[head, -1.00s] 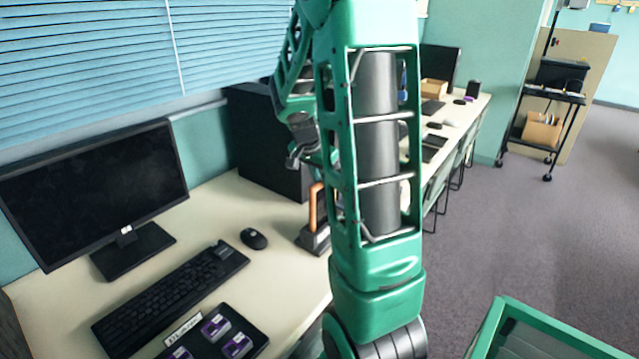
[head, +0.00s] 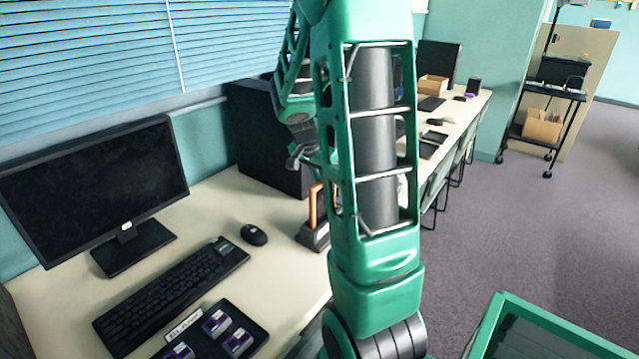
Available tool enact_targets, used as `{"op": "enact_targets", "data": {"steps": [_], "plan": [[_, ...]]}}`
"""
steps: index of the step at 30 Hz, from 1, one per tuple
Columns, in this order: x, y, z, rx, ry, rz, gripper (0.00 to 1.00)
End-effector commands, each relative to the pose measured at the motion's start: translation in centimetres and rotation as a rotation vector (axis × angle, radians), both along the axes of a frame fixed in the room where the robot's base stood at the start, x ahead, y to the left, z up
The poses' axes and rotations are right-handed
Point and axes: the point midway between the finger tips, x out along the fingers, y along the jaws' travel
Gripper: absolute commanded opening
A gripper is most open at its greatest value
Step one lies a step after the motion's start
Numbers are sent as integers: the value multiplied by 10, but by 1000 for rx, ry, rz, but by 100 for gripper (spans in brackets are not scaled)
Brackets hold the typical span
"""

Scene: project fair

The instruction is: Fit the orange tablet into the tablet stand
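The orange tablet (head: 313,207) shows as a narrow upright orange edge in the head view, left of my forearm. Its lower end meets the dark tablet stand (head: 312,238) on the desk; I cannot tell whether it is fully seated. My arm hides the right side of both. My gripper (head: 297,162) is above and slightly left of the tablet, and appears apart from it. My arm partly covers the gripper, and whether its fingers are open or shut is unclear.
A monitor (head: 95,195), keyboard (head: 172,295) and mouse (head: 254,235) are on the desk (head: 205,208) to the left. A dark tray (head: 258,335) holds purple-and-white items at the front. A large black box (head: 262,140) stands behind the stand. Open floor lies at right.

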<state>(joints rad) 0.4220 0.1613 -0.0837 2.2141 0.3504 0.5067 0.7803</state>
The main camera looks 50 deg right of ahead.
Motion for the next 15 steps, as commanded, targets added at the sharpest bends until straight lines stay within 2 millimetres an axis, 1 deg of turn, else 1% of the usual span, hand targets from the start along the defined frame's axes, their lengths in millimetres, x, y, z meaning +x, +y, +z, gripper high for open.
{"op": "enact_targets", "data": {"steps": [13, 14, 15], "plan": [[0, 0, -2, -1, -1, -1, 0], [0, 0, -2, -1, -1, -1, 23], [0, 0, -2, -1, -1, -1, 32]]}}
